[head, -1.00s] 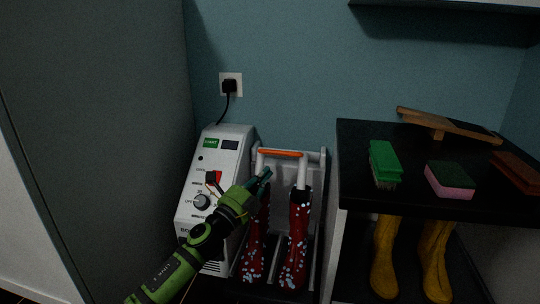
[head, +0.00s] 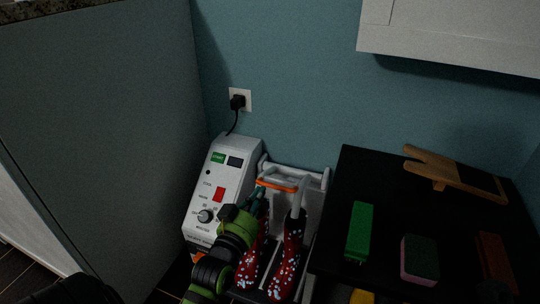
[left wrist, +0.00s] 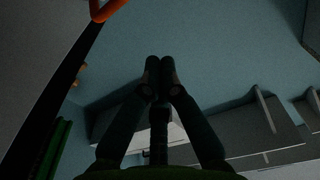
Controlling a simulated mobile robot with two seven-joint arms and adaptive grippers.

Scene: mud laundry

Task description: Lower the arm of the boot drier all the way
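The boot drier (head: 222,185) is a white-grey unit with a knob and a red switch, standing against the wall. Its arm has white tubes and an orange bar (head: 277,184) across the top, just above the red spotted boots (head: 287,265). The orange bar also shows at the top edge of the left wrist view (left wrist: 108,8). My left gripper (head: 260,194) is by the left end of the bar, partly over the left boot. In the left wrist view its fingertips (left wrist: 160,66) are together with nothing between them, apart from the bar. My right gripper is not in view.
A black bench (head: 380,170) stands close on the right, with a green brush (head: 360,231), a sponge (head: 420,259) and a wooden boot jack (head: 450,175). A grey cabinet side (head: 100,130) is on the left. A plug with a cord (head: 238,101) is in the wall socket.

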